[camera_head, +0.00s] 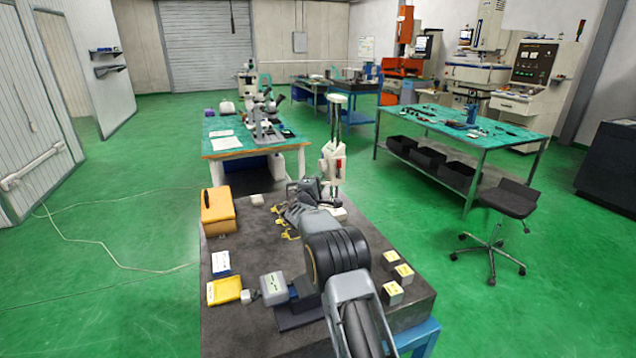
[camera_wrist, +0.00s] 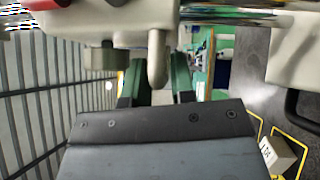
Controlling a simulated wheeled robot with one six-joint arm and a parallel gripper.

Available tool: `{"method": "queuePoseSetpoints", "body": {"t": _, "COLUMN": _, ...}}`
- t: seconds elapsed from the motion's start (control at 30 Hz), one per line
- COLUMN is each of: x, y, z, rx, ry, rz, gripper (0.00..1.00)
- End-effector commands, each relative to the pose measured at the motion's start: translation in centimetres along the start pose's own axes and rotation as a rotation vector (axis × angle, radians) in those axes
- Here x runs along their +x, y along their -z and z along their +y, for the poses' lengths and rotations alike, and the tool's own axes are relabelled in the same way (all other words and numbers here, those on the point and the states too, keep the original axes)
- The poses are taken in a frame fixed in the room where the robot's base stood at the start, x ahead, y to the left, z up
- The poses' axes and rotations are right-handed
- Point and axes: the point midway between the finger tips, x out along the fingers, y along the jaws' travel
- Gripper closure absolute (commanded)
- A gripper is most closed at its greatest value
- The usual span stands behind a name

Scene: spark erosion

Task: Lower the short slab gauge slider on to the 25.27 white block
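The white slab gauge (camera_head: 335,165) stands upright at the far end of the dark granite slab (camera_head: 225,325). Its white body fills the top of the wrist view, with a rounded grey-white stud (camera_wrist: 157,62) pointing toward my gripper. My gripper (camera_wrist: 158,92) has its two dark green fingers apart, with the stud's end between them and gaps visible on both sides. In the head view my arm covers the fingertips and part of the gauge. A white block (camera_wrist: 278,157) with a printed label, not clearly readable, sits by yellow outlines at the wrist view's lower right.
Several pale labelled blocks (camera_head: 392,292) stand at the slab's right. An orange case (camera_head: 218,210), a yellow book (camera_head: 224,290) and a grey boxed device (camera_head: 274,287) lie on the left. Another bench (camera_head: 250,155) stands behind, with a stool (camera_head: 510,200) at right.

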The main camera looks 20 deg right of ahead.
Motion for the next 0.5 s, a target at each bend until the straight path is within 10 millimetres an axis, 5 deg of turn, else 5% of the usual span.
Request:
{"method": "queuePoseSetpoints", "body": {"t": 0.27, "x": -0.03, "y": 0.01, "z": 0.01, "rx": 0.000, "ry": 0.000, "rz": 0.000, "gripper": 1.00}}
{"method": "queuePoseSetpoints", "body": {"t": 0.5, "x": -0.09, "y": 0.06, "z": -0.30, "rx": 0.000, "ry": 0.000, "rz": 0.000, "gripper": 1.00}}
